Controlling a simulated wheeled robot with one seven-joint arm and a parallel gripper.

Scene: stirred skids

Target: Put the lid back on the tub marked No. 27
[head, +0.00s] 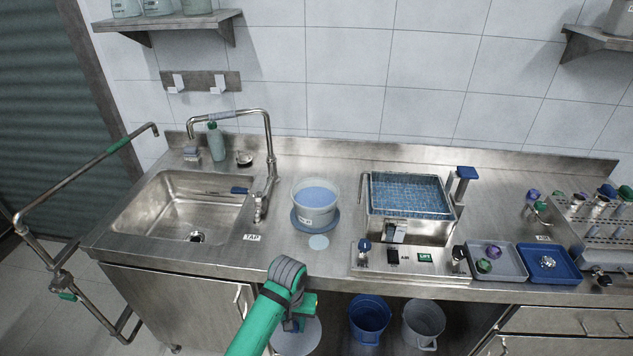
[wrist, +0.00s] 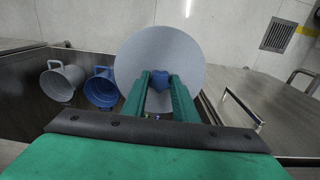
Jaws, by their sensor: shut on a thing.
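An open clear tub (head: 334,201) with blue contents stands upright on a round blue mat (head: 297,222) in the head view, right of the sink. Its front label is too small to read for certain. My gripper (wrist: 160,84) is shut on the blue knob of a round grey lid (wrist: 190,48). In the head view the lid (head: 299,340) shows partly behind my arm, in front of the counter and lower in the picture than its front edge. The tub is apart from the lid, farther back.
A sink (head: 165,215) with a tap lies left of the tub, and a blue-topped bath (head: 408,235) lies right. A pale disc (head: 318,242) lies before the tub. Two buckets, blue (head: 368,318) and grey (head: 424,325), stand under the counter.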

